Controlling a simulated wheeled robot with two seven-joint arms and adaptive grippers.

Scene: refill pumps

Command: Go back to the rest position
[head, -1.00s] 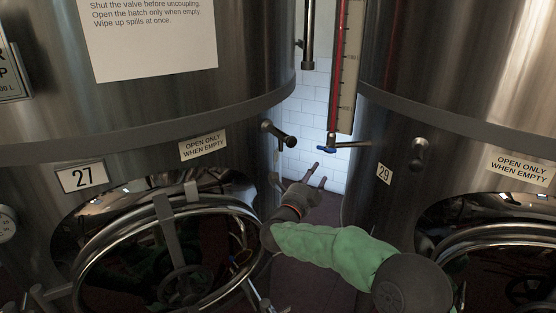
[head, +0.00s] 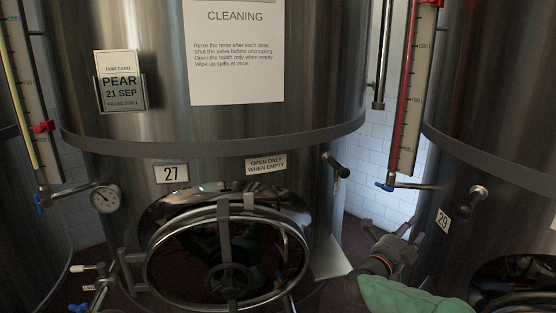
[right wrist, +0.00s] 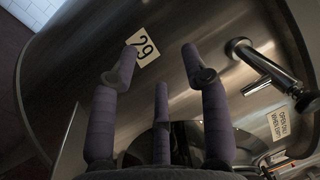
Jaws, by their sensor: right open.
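My right gripper (head: 394,228) is open and empty, low in the gap between tank 27 and tank 29, with its arm in a green sleeve. In the right wrist view the spread purple fingers (right wrist: 158,58) show in front of tank 29 (right wrist: 90,85), with nothing between them. I cannot tell its exact distance from the steel. My left gripper is out of view.
A red level tube (head: 413,90) with a blue-handled valve (head: 384,187) stands beside tank 29 (head: 490,130).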

